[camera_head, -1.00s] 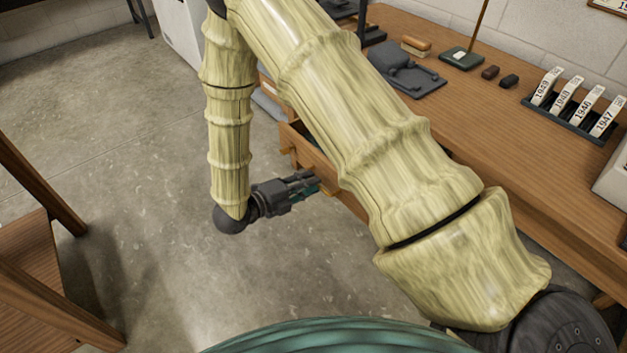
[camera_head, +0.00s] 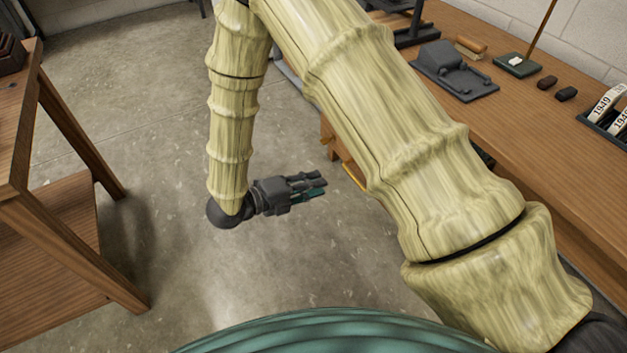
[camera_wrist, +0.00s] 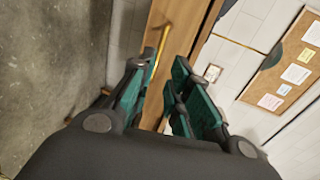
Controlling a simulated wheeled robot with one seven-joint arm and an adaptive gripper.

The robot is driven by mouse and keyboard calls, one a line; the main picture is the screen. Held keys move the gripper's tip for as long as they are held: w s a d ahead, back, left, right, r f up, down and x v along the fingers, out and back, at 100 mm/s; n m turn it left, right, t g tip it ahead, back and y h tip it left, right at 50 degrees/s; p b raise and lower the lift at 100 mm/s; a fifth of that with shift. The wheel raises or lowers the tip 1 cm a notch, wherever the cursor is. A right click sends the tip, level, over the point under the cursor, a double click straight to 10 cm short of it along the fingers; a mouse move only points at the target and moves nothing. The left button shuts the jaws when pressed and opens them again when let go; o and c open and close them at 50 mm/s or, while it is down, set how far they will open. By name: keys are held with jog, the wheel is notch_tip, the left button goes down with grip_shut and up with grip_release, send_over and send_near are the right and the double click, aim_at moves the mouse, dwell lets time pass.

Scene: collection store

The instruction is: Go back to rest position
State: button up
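My gripper (camera_head: 310,188) hangs over the concrete floor at the end of my bent arm, left of the workbench (camera_head: 540,135), and points right toward the bench front. In the wrist view my gripper's two green-padded fingers (camera_wrist: 160,100) stand apart with nothing between them. A wooden front with a brass-coloured handle (camera_wrist: 163,42) lies beyond the fingers. The handle also shows in the head view (camera_head: 354,178), just right of the fingertips and apart from them. My arm hides part of the bench and its front.
A wooden table (camera_head: 75,190) with a lower shelf stands at left. On the bench are a dark grey device (camera_head: 452,72), a brush (camera_head: 470,47), dark blocks (camera_head: 566,94) and a rack of year labels (camera_head: 608,112). Concrete floor (camera_head: 300,265) is clear around my gripper.

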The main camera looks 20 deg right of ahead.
jog(key=s+d+f+n+t+y, duration=0.2)
jog(key=f+n+y, duration=0.2)
jog(key=f+n, duration=0.5)
jog(key=s+d+f+n+t+y, duration=0.25)
jog(key=f+n+y, duration=0.25)
jog(key=f+n, duration=0.4)
jog(key=s+f+n+g+y, duration=0.35)
jog(key=s+f+n, duration=0.25)
jog(key=s+n, duration=0.35)
jog(key=s+a+f+n+g+y, duration=0.1)
jog(key=s+n+g+y, duration=0.35)
jog(key=s, duration=0.85)
notch_tip(320, 180, up, 15)
jog(key=n+t+h+p, duration=0.1)
jog(key=p, duration=1.4)
jog(key=shift+s+n+h, duration=0.15)
jog(key=shift+n+h, duration=0.15)
jog(key=shift+n, duration=0.1)
jog(key=shift+f, duration=0.1)
